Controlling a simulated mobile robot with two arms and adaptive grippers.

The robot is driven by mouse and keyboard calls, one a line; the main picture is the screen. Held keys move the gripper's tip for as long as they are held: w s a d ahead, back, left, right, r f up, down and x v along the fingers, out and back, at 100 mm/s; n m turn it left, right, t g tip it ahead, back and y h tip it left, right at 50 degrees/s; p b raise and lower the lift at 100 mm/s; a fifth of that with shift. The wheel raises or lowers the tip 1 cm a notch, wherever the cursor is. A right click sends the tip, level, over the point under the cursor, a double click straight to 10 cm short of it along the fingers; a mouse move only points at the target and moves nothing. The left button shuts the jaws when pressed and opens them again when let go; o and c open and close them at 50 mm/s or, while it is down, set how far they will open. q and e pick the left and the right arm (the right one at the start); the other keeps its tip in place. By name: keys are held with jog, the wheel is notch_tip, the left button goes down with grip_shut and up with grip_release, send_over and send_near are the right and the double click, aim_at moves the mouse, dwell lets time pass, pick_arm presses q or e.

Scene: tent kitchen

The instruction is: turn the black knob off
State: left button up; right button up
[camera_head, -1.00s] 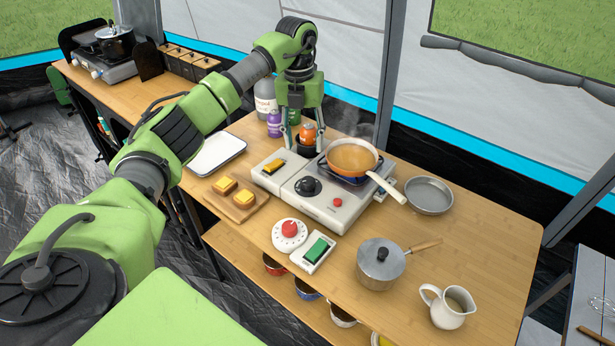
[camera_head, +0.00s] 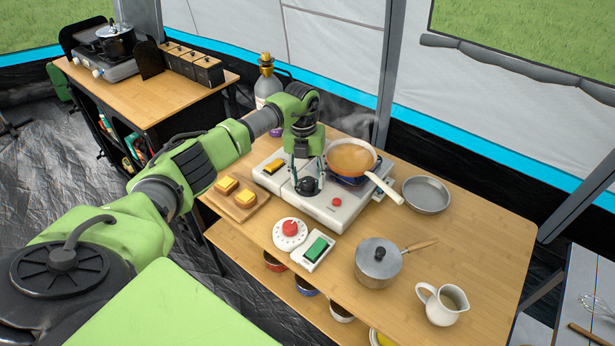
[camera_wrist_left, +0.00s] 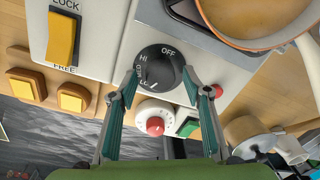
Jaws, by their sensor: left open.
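My left gripper (camera_head: 308,182) is over the knob, pointing down. In the left wrist view the fingers of my left gripper (camera_wrist_left: 151,94) are apart, one to each side of the knob's lower part, with nothing held. I cannot tell whether they touch it. My right gripper is not in view.
A pan (camera_head: 352,158) of orange liquid steams on the burner, its handle jutting right. A red button (camera_head: 336,202) and a yellow lock switch (camera_head: 273,166) flank the knob. A red-topped timer (camera_head: 290,232), green switch (camera_head: 318,249) and lidded pot (camera_head: 378,262) stand in front.

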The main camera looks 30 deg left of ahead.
pick_arm(q)
jog(key=c, duration=1.1)
